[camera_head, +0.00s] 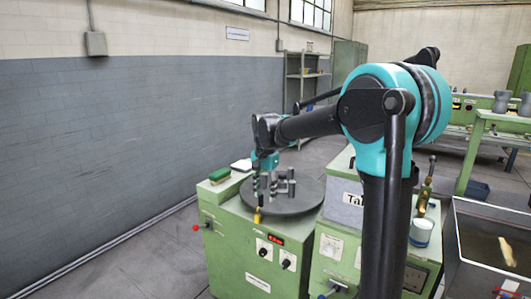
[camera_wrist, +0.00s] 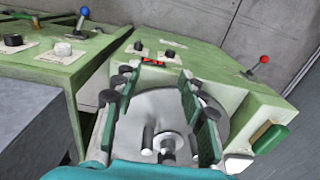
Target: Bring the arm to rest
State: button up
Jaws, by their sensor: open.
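My arm reaches out from the right in the head view, and my gripper (camera_head: 262,187) hangs over the round grey plate (camera_head: 308,207) on top of a green machine (camera_head: 231,252). In the wrist view the two dark green finger pads of my gripper (camera_wrist: 158,80) stand wide apart. Nothing lies between them but the grey plate (camera_wrist: 165,107) behind. A grey metal hub with short posts (camera_wrist: 167,141) rises from the plate's middle, close below the fingers in that view. Whether a finger touches the plate cannot be told.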

jog(key=s+d+f+n+t, duration=0.2)
jog(key=s+d+f, duration=0.6)
jog(key=s, duration=0.4)
jog(key=s+d+f+n+t, duration=0.2)
jog(key=s+d+f+n, duration=0.2)
jog(key=s+d+f, duration=0.5)
jog(key=s+d, duration=0.2)
jog(key=shift+s+n, duration=0.3)
jog(key=shift+s, duration=0.1)
jog(key=shift+d, duration=0.1)
jog(key=shift+c, duration=0.4)
